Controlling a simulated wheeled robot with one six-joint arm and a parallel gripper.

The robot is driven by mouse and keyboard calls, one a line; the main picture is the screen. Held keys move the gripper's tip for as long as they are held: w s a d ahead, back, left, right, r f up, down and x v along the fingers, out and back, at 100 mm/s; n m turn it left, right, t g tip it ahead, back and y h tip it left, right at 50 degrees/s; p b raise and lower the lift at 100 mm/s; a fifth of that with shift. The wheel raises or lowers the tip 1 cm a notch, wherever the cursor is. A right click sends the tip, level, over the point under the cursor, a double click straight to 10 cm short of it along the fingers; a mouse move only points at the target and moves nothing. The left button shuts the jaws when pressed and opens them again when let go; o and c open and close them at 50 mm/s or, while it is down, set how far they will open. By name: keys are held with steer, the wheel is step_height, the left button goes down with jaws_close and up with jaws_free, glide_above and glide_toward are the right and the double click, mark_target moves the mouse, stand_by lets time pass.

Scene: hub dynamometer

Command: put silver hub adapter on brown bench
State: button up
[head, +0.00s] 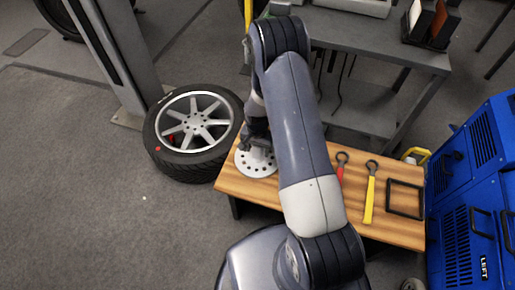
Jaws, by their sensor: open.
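The silver hub adapter (249,166) is a round light-grey disc with holes around it. It lies flat on the left end of the brown wooden bench (240,189). My gripper (258,140) is dark and open, just above the middle of the adapter. My arm hides part of the gripper and the middle of the bench. I cannot tell whether the fingers touch the adapter.
A wheel with tyre (158,150) lies on the floor left of the bench. Red (341,170) and yellow (369,200) tools and a black frame (405,199) lie on the bench's right. A blue cabinet (470,200) stands at right, a grey table (380,42) behind.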

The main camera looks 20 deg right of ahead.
step_height(320, 180, up, 12)
steer(key=shift+r+p, duration=0.1)
steer(key=shift+p, duration=0.85)
step_height(320, 180, down, 12)
steer(key=shift+r+b, duration=0.1)
steer(key=shift+b, duration=0.9)
steer(key=shift+w+r, duration=0.1)
steer(key=shift+r, duration=0.15)
steer(key=shift+r+p, duration=0.45)
steer(key=shift+r, duration=1.6)
